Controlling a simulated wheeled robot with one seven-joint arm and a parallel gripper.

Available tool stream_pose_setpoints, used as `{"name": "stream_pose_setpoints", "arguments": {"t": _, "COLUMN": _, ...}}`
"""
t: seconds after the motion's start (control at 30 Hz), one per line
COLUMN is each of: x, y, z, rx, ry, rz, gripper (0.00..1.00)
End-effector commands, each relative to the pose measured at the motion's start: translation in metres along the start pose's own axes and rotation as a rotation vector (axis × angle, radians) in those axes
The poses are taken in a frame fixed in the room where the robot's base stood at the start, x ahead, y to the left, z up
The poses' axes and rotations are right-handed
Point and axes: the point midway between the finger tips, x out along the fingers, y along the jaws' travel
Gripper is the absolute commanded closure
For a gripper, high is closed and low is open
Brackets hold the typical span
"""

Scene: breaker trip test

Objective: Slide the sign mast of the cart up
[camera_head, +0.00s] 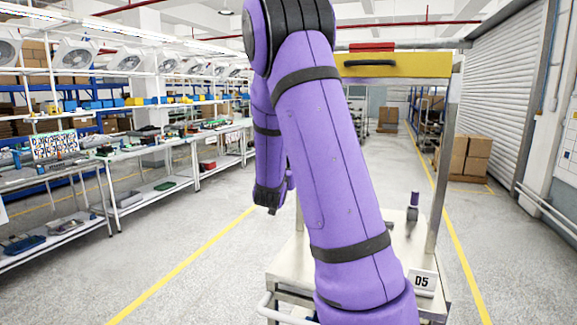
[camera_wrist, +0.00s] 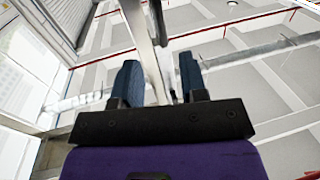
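Which part is the sliding sign mast I cannot tell for sure.
A small purple-and-black item (camera_head: 412,207) stands on the cart's deck. Long workbenches (camera_head: 150,190) line the left. Boxes (camera_head: 468,157) on a pallet stand at the back right, before a roller shutter (camera_head: 500,95). The floor between the benches and the cart is clear.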

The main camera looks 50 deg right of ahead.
Motion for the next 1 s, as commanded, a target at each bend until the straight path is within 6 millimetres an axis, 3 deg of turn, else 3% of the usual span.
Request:
{"name": "stream_pose_setpoints", "arguments": {"t": 0.5, "x": 0.083, "y": 0.000, "z": 0.000, "rx": 0.000, "ry": 0.000, "rz": -0.001, "gripper": 0.61}}
{"name": "stream_pose_setpoints", "arguments": {"t": 0.7, "x": 0.095, "y": -0.001, "z": 0.000, "rx": 0.000, "ry": -0.002, "rz": -0.002, "gripper": 0.61}}
{"name": "stream_pose_setpoints", "arguments": {"t": 1.0, "x": 0.097, "y": -0.001, "z": 0.000, "rx": 0.000, "ry": -0.002, "rz": -0.003, "gripper": 0.61}}
